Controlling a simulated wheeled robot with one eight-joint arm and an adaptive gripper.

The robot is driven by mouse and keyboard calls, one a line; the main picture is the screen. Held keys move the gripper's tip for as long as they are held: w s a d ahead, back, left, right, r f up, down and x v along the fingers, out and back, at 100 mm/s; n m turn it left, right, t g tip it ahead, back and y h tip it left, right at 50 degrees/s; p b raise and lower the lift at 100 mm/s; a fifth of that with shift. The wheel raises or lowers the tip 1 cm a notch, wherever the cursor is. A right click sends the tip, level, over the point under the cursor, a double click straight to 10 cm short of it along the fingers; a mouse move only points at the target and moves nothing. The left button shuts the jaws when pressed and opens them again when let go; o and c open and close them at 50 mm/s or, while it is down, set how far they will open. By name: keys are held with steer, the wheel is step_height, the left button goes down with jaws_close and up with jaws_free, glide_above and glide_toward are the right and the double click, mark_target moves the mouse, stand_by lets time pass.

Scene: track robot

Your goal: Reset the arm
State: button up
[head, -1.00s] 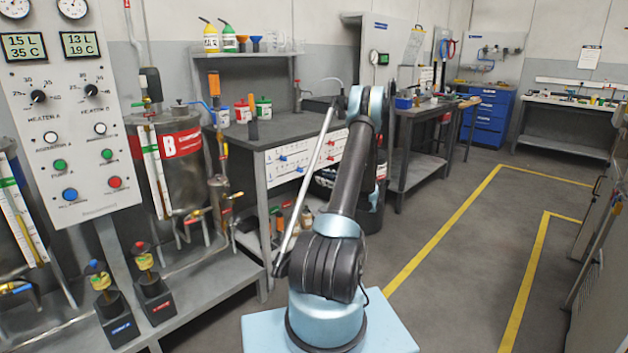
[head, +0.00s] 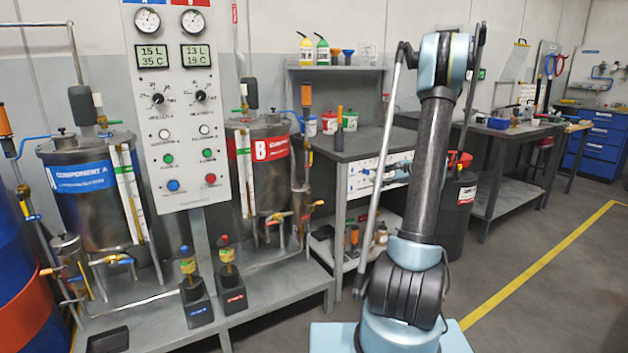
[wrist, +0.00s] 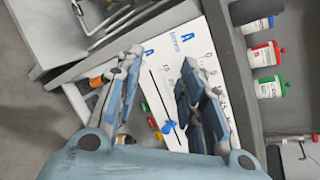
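My arm (head: 432,165) rises from my light blue base, bends at a high elbow and reaches away from the camera. In the head view my gripper is mostly hidden behind the arm. In the wrist view my gripper (wrist: 160,66) shows two blue-grey fingers spread apart with nothing held between them. Behind the fingers is a tilted white panel (wrist: 155,75) marked "A", with a blue knob or lever (wrist: 169,127). I cannot tell how far the fingertips are from it.
The workbench (head: 365,145) stands just behind my arm, with lidded pots (wrist: 265,55) on it. Component tanks (head: 95,190) and a control panel (head: 178,100) stand left. A dark drum (head: 458,200) is close on the right. Open floor with a yellow line (head: 540,262) lies at right.

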steer(key=s+a+r+n+g+h, duration=0.2)
steer(key=s+a+n, duration=0.3)
steer(key=s, duration=0.7)
steer(key=s+a+r+n+g+h, duration=0.25)
steer(key=s+a, duration=0.45)
steer(key=s, duration=0.5)
steer(key=s+d+f+n+g+h, duration=0.1)
steer(key=s+f+n, duration=0.3)
steer(key=s, duration=0.9)
steer(key=s+d+f+n+g+h, duration=0.1)
steer(key=s+f+n+h, duration=0.3)
steer(key=s, duration=0.9)
steer(key=shift+s+d+f+n, duration=0.3)
steer(key=shift+d+n, duration=0.2)
steer(key=shift+n, duration=0.35)
steer(key=shift+h, duration=0.25)
